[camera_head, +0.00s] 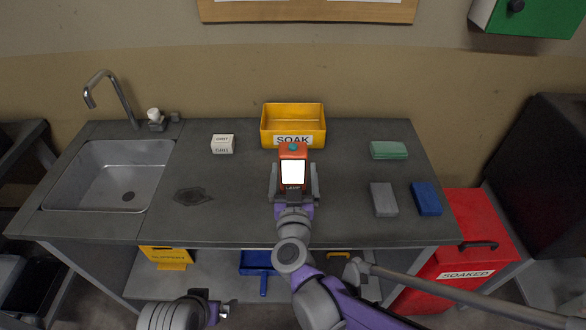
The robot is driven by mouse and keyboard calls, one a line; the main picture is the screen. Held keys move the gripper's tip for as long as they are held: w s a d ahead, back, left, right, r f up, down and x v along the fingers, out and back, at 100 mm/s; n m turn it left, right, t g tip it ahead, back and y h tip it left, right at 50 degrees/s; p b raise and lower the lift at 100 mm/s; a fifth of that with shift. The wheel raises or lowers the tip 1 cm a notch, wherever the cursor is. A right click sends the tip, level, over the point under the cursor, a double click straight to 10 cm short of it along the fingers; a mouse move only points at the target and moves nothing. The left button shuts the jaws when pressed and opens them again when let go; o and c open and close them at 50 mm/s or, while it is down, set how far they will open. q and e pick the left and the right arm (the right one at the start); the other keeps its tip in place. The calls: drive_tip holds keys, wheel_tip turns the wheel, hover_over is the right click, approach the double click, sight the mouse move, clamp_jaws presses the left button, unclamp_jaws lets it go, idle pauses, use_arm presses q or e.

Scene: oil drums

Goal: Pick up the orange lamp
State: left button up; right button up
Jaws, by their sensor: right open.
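The orange lamp (292,152), with a bright white front panel and a small teal spot on top, stands upright on the dark worktop (240,215), just in front of the yellow SOAK bin. My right gripper (294,172) is open, with one finger on each side of the lamp. A gap seems to show beside the lamp, but I cannot tell whether either finger touches it. The lamp's lower part is partly hidden by my gripper. My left gripper (216,308) is low at the bottom edge, in front of the worktop, away from the lamp; its jaws are unclear.
The yellow SOAK bin (304,118) stands behind the lamp. A white box (222,144) is to the left, beyond it a sink (110,180). A green pad (388,150), a grey block (383,199) and a blue block (426,198) lie to the right. A red SOAKED bin (465,250) stands beside the bench.

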drive_tip(key=w, duration=0.5)
drive_tip(key=shift+w+a+r+p, duration=0.1)
drive_tip(key=shift+r+p, duration=0.05)
drive_tip(key=shift+p, duration=0.15)
drive_tip(key=shift+c, duration=0.3)
drive_tip(key=c, duration=1.5)
